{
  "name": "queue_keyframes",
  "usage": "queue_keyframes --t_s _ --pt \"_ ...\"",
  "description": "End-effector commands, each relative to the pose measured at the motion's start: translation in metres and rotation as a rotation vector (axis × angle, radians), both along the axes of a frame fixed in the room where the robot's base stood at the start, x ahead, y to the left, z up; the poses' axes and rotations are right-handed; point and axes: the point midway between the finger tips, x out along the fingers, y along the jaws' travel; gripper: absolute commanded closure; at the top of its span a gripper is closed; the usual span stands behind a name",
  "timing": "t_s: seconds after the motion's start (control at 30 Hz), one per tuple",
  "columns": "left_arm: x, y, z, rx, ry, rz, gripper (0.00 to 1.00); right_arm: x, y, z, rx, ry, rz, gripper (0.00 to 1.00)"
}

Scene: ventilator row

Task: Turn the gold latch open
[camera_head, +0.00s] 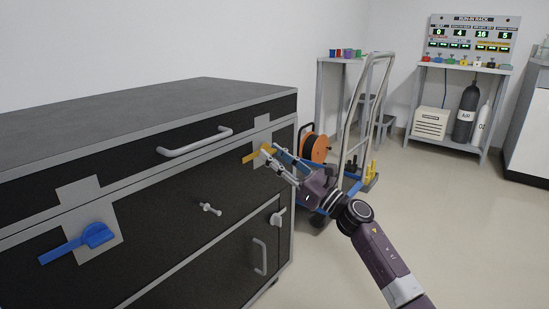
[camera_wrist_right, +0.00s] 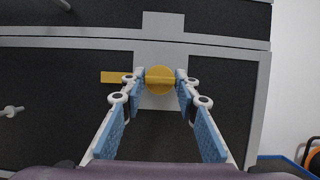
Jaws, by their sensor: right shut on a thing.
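The gold latch (camera_head: 249,157) is on a light grey plate (camera_head: 262,134) at the upper right of the dark cabinet's front. In the right wrist view, the gold latch (camera_wrist_right: 113,77) has a round hub with a bar across it, and its flat arm points left, lying level. My right gripper (camera_head: 267,151) reaches it from the right. In the right wrist view, my right gripper (camera_wrist_right: 160,76) has its fingertips on both sides of the hub's bar, shut on it. The fingers hide part of the latch. My left gripper is not in view.
The dark cabinet (camera_head: 150,115) also bears a blue latch (camera_head: 95,236), a drawer handle (camera_head: 195,141), a small grey knob (camera_head: 209,208) and a lower door handle (camera_head: 259,256). A hand truck (camera_head: 351,125) stands just behind my right arm. The floor at right is clear.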

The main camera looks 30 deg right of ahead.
Motion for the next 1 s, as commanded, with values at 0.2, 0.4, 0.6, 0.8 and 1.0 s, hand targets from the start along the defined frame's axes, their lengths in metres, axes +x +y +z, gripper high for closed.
queue_keyframes --t_s 0.2,0.4,0.6,0.8,1.0 --pt "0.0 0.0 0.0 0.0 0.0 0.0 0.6 0.0 -0.001 0.001 -0.004 -0.002 -0.004 0.63" --pt "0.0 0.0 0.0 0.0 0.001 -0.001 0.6 0.0 -0.001 0.0 -0.002 -0.001 -0.002 0.54" --pt "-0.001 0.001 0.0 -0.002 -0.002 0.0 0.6 -0.001 -0.001 -0.001 -0.002 0.0 -0.002 0.54" --pt "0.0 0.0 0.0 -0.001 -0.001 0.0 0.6 -0.017 -0.007 -0.01 -0.002 0.003 -0.001 0.54" --pt "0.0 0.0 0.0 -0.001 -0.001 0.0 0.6 -0.049 -0.021 -0.025 -0.001 0.004 -0.002 0.54"
